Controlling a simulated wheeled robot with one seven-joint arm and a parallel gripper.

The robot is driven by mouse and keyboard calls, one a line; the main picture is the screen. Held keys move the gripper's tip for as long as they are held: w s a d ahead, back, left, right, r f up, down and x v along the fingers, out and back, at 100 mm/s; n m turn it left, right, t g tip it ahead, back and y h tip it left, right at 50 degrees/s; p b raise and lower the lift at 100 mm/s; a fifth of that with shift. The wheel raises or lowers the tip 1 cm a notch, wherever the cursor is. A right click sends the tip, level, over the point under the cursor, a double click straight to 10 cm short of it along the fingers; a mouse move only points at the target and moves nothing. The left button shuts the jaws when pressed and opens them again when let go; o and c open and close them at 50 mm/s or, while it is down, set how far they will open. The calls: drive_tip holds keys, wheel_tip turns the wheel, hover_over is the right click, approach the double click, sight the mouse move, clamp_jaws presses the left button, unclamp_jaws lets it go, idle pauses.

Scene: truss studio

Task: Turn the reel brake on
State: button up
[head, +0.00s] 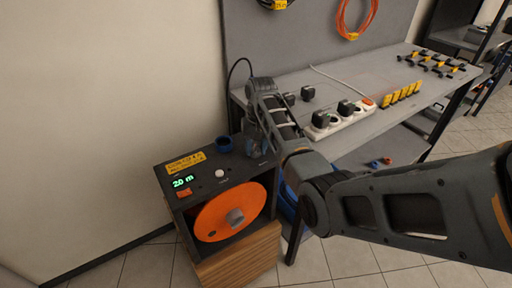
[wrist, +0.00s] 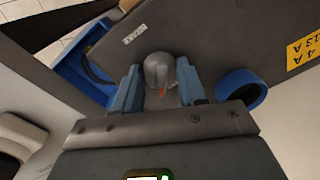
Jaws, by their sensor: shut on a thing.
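The reel unit (head: 213,200) is a dark box with an orange reel in its front, standing at the lower middle of the head view. In the wrist view, the brake knob (wrist: 159,70) is a round grey knob with a red pointer mark, on the unit's dark top panel. A small label (wrist: 133,35) lies beside it. My gripper (wrist: 160,82) has its two blue fingers on either side of the knob and is shut on it. In the head view my gripper (head: 256,143) is over the right rear of the top panel, and the knob is hidden there.
A grey workbench (head: 350,82) with a power strip (head: 338,121) and plugs stands behind, to the right. A wall is left.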

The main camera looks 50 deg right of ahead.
drive_tip(key=m, duration=0.5)
drive_tip(key=shift+a+r+m, duration=0.1)
drive_tip(key=shift+m, duration=0.2)
drive_tip(key=m, duration=0.4)
drive_tip(key=shift+m+h, duration=0.3)
drive_tip(key=shift+m, duration=0.1)
drive_tip(key=o, duration=1.1)
drive_tip(key=shift+c, duration=0.2)
drive_tip(key=shift+s+r+b, duration=0.15)
drive_tip(key=shift+r+b, duration=0.1)
drive_tip(key=shift+r, duration=1.7)
drive_tip(key=shift+s+r+b, duration=0.1)
drive_tip(key=shift+r+b, duration=0.1)
drive_tip(key=shift+r, duration=1.7)
